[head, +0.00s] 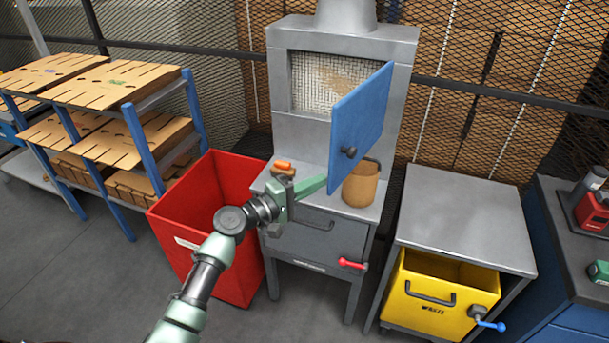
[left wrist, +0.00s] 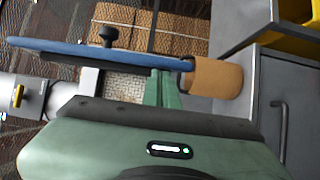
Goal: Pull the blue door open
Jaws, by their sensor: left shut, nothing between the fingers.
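The blue door (head: 362,125) of the grey cabinet (head: 290,128) stands swung out, hinged at the right, and part of the mesh-backed opening (head: 322,82) shows beside it. A dark knob (head: 348,151) is on its face. In the left wrist view the door (left wrist: 75,48) shows nearly edge-on, with the knob (left wrist: 108,35) above it. My left gripper (head: 318,184) is shut and empty, its green fingers close to the door's lower left corner. They also show in the left wrist view (left wrist: 161,88). I cannot tell whether they touch the door. My right gripper is not in view.
A tan container (head: 360,187) stands on the cabinet ledge under the door; an orange-topped item (head: 283,167) sits left of it. A red bin (head: 205,205) is left of the cabinet. A grey table (head: 465,215) with a yellow bin (head: 440,285) is at right.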

